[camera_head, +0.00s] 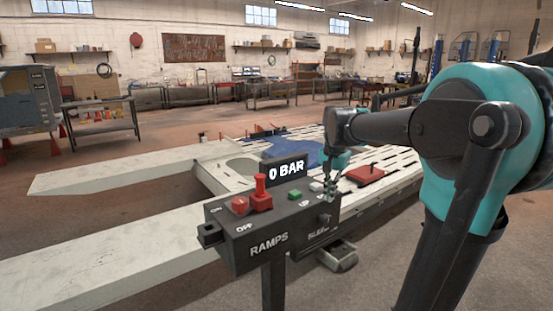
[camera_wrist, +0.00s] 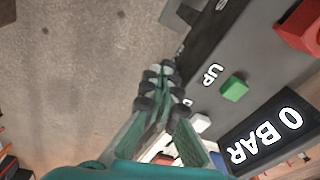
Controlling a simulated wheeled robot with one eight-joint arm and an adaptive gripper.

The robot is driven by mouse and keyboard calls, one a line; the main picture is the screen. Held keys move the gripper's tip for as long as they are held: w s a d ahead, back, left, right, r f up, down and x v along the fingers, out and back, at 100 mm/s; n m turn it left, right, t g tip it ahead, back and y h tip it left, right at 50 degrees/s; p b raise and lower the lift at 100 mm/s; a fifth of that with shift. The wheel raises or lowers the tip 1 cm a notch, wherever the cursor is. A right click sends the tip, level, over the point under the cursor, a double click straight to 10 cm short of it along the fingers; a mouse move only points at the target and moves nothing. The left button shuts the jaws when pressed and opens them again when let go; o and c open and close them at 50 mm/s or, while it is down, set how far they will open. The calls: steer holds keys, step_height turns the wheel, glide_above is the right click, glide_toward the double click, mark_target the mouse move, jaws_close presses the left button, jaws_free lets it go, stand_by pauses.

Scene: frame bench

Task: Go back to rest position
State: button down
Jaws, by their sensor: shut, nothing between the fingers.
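My gripper (camera_head: 331,190) is at the right end of a grey control box (camera_head: 232,236) in the head view, close to its top edge. In the wrist view my gripper (camera_wrist: 153,90) points down past the edge of the box, its fingers together with nothing between them. The box bears a green button (camera_head: 295,195), a white button (camera_head: 316,187), a red knob (camera_head: 240,205) and a red lever (camera_head: 261,195). A display (camera_head: 286,168) reads "0 BAR". I cannot tell whether the fingertips touch the box.
Behind the box lies a long frame bench with slots (camera_head: 395,165) and a red block (camera_head: 365,174). Two pale ramps (camera_head: 110,178) stretch left. Work tables (camera_head: 100,125) stand farther back. Open concrete floor lies at the left.

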steer(key=s+d+f+n+t, duration=0.2)
steer(key=s+f+n, duration=0.5)
steer(key=s+f, duration=1.2)
step_height(320, 180, down, 3)
steer(key=shift+r+n+t, duration=0.15)
steer(key=shift+n+t, duration=0.25)
steer(key=shift+t, duration=0.1)
steer(key=shift+s, duration=0.1)
